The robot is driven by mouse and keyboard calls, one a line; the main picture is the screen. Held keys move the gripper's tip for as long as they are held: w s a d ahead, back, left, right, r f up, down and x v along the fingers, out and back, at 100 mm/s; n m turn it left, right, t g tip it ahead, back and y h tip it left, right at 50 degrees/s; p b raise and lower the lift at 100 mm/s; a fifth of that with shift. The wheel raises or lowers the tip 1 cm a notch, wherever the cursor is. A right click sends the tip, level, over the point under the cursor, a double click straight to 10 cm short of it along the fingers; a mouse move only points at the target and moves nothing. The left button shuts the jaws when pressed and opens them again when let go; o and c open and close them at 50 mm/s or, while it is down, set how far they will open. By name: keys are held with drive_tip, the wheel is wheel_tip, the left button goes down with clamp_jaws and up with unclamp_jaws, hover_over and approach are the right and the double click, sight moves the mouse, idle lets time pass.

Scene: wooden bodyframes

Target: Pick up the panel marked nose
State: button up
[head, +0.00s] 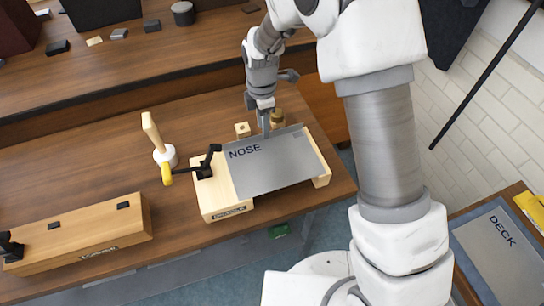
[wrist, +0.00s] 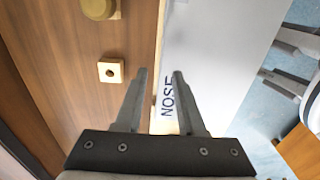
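The grey panel marked NOSE (head: 275,165) lies on a pale wooden frame (head: 215,195) on the workbench; its lettering is near its left corner. It also shows in the wrist view (wrist: 215,60) as a pale sheet, its lettering partly behind the right finger. My gripper (head: 265,130) points down at the panel's far edge. In the wrist view my gripper (wrist: 159,72) has its fingers apart, with the panel's long edge running between the fingertips. I cannot tell whether either finger touches the panel.
A black clamp (head: 205,165) stands at the frame's left. A wooden block (head: 242,129) and a brass-coloured knob (head: 277,117) are close to my gripper. A mallet (head: 154,135) and a long wooden box (head: 85,238) are farther left. A DECK panel (head: 500,255) lies at lower right.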

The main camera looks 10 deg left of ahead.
drive_tip(key=shift+f, duration=1.6)
clamp_jaws()
drive_tip(key=shift+r, duration=0.1)
